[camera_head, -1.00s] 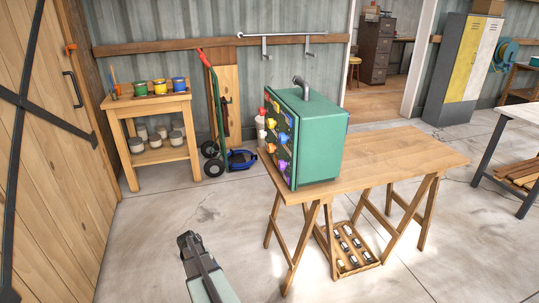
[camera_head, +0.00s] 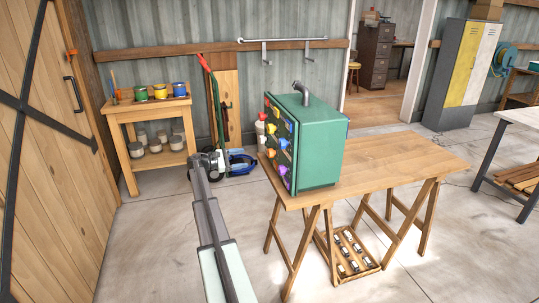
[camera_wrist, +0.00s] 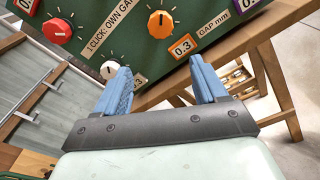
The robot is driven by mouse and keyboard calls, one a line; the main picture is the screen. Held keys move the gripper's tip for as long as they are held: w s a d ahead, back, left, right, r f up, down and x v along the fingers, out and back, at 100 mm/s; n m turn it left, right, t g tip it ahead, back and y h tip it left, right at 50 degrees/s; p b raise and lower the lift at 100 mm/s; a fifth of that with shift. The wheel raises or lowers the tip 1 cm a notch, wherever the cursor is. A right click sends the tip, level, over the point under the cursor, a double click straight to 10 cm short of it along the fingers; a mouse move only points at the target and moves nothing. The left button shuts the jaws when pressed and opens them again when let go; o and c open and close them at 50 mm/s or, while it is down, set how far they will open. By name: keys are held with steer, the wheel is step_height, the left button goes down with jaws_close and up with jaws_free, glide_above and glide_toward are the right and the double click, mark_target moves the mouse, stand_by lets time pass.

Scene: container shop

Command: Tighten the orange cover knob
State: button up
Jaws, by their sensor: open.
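Individual knobs are small there, and the gripper fingers are hard to make out.
A red knob (camera_wrist: 57,30) and a white knob (camera_wrist: 109,69) are on the same panel; the white one is close to the left fingertip. The wooden table (camera_head: 400,155) is clear right of the box. A paint shelf (camera_head: 150,105) stands behind my arm.

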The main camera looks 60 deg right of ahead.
mark_target(269, 153)
steer(key=s+d+n, duration=0.1)
steer(key=s+d, duration=0.2)
steer(key=s+d+n, duration=0.1)
steer(key=s+d, duration=0.2)
steer(key=s, duration=0.1)
steer(key=s+d+r+n+g, duration=0.1)
steer(key=s+d, duration=0.2)
steer(key=shift+s+d, duration=0.1)
steer(key=shift+s, duration=0.1)
stand_by(0.5)
steer(key=c, duration=1)
